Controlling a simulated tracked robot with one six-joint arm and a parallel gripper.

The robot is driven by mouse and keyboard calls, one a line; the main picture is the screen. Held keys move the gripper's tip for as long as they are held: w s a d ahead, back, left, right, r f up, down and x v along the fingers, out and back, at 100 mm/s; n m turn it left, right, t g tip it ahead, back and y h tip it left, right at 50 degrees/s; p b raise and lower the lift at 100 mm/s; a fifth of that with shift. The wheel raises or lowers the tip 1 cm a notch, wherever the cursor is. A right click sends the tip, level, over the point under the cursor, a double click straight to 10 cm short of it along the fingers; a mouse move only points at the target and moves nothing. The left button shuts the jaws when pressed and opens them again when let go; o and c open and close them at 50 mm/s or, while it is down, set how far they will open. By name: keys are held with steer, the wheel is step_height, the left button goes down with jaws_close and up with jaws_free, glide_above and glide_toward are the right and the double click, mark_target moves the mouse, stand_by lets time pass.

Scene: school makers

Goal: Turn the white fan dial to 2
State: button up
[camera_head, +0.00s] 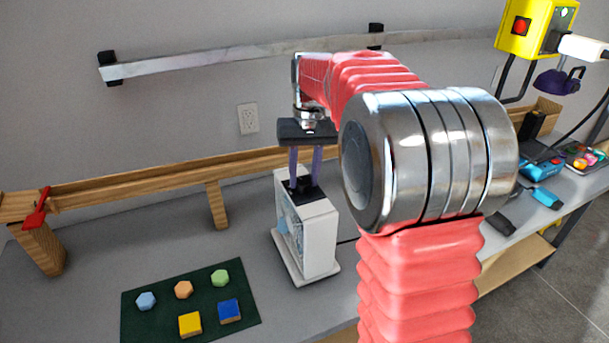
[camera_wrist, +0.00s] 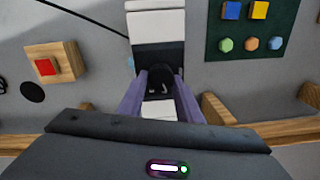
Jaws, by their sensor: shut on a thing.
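The white fan (camera_head: 319,236) stands upright on the grey table in the middle of the head view, with its grille facing left. Its black top panel (camera_head: 300,193) carries the dial. My gripper (camera_head: 303,184) points down from above with its purple fingers at this panel. In the wrist view the fan's white body (camera_wrist: 158,28) is at the top, and my gripper (camera_wrist: 160,80) is shut on the small dark dial (camera_wrist: 160,84) between its fingertips. The dial's number marks cannot be read, and the fingers hide much of it.
A dark green mat (camera_head: 137,318) with several coloured blocks lies front left of the fan. A wooden rail (camera_head: 130,180) runs behind. A wooden block with a red top (camera_wrist: 46,67) shows in the wrist view. Blue tools (camera_head: 543,170) lie at right. Bare table surrounds the fan's left side.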

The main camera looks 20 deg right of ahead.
mark_target(308, 179)
steer(key=shift+m, duration=1.1)
steer(key=o, duration=1)
steer(key=shift+o, duration=0.2)
step_height(308, 179, up, 14)
steer(key=shift+s+d+f, duration=0.15)
steer(key=shift+s+d, duration=0.05)
steer(key=shift+d, duration=0.2)
